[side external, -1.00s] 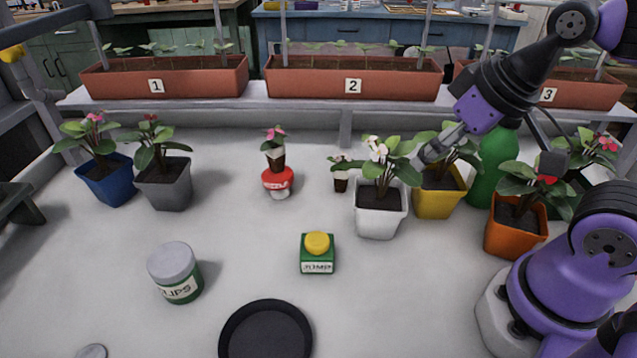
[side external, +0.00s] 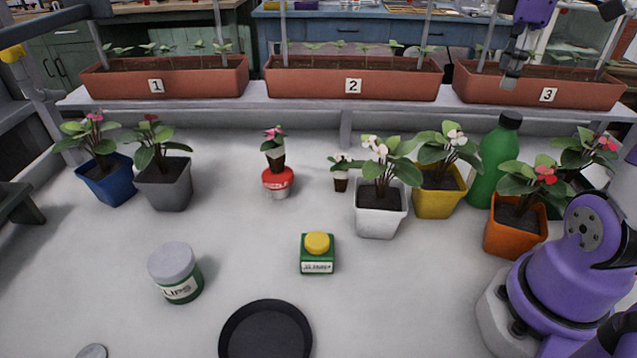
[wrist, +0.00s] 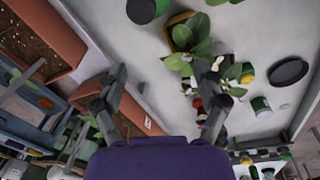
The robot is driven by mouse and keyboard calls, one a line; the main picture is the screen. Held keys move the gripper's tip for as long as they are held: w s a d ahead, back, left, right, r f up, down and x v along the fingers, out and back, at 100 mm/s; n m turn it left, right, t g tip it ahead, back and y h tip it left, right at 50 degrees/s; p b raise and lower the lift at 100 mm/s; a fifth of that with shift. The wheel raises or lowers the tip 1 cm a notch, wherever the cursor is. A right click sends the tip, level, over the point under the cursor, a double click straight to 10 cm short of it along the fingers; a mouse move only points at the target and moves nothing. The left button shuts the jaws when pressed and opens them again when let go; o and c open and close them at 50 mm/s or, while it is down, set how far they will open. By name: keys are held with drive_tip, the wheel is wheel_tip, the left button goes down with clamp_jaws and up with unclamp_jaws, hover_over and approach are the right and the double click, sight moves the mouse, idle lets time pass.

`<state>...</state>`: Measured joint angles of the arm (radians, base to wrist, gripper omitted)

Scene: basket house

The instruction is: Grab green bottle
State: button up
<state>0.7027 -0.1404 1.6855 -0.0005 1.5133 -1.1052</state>
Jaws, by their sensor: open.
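The green bottle (side external: 494,165) with a black cap stands upright on the grey table at the right, between the yellow pot (side external: 435,202) and the orange pot (side external: 512,238), a little behind them. Their plants hide some of its edges. My gripper (side external: 511,80) is raised above and behind the bottle, in front of planter 3, apart from it and empty. In the wrist view my gripper (wrist: 160,92) has its two fingers spread wide. A dark green round shape, probably the bottle (wrist: 146,10), is cut by the top edge there.
A white pot (side external: 380,221) stands left of the yellow one. Another flowering plant (side external: 588,155) is right of the bottle. Planter 3 (side external: 590,92) sits on the shelf behind. Several small jars and a black dish (side external: 265,335) are toward the front. The table's centre is mostly clear.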

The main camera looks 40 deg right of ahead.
drive_tip(key=d, duration=0.1)
drive_tip(key=s+d, duration=0.1)
drive_tip(key=d, duration=0.1)
drive_tip(key=shift+s+d+r+n+g+y, duration=0.15)
drive_tip(key=shift+s+r+n+g+y, duration=0.15)
drive_tip(key=shift+s+r+n+g, duration=0.1)
hover_over(513, 115)
wheel_tip(513, 115, down, 4)
drive_tip(key=shift+f, duration=0.25)
wheel_tip(513, 115, down, 6)
drive_tip(key=shift+d+r, duration=0.1)
drive_tip(key=shift+r, duration=0.05)
clamp_jaws()
